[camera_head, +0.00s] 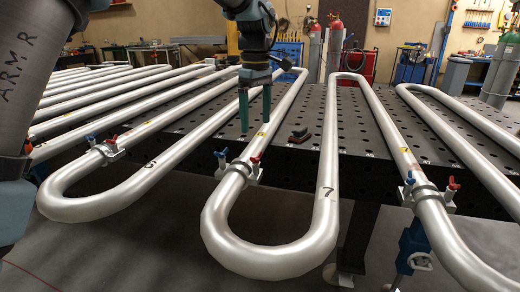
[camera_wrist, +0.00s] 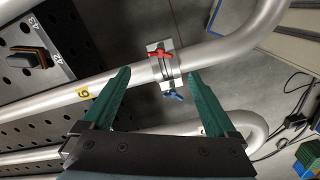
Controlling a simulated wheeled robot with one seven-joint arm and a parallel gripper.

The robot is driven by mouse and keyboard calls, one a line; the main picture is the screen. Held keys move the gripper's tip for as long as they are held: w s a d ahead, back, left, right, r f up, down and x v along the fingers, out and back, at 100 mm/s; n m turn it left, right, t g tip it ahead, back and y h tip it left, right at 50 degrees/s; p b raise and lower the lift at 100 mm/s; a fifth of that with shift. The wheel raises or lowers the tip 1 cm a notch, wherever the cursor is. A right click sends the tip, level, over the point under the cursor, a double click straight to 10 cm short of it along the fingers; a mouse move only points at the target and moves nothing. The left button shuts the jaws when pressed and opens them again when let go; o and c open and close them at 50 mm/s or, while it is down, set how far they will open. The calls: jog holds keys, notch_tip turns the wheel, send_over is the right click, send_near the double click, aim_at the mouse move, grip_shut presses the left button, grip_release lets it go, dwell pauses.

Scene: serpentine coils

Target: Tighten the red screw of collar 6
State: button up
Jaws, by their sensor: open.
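A pale clamp collar (camera_head: 240,173) sits around the pipe just below my gripper, with a red screw (camera_head: 254,159) on its right and a blue screw (camera_head: 220,153) on its left. In the wrist view the same collar (camera_wrist: 158,70) shows between and beyond the fingertips, its red screw (camera_wrist: 160,53) above the pipe and its blue screw (camera_wrist: 172,96) below. A yellow label (camera_wrist: 84,93) beside it looks like a 6, small and perhaps inverted. My gripper (camera_head: 255,122) has green fingers pointing down, spread and empty; it also shows in the wrist view (camera_wrist: 158,73).
Other collars stand left (camera_head: 109,148) and right (camera_head: 428,192), each with red and blue screws. Pipe bends stick out past the table's front edge, with open floor below.

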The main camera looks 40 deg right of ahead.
aim_at(256, 154)
notch_tip(256, 154, down, 9)
jog(key=shift+a+f+p, duration=0.1)
jog(key=shift+p, duration=0.6)
jog(key=c, duration=1.4)
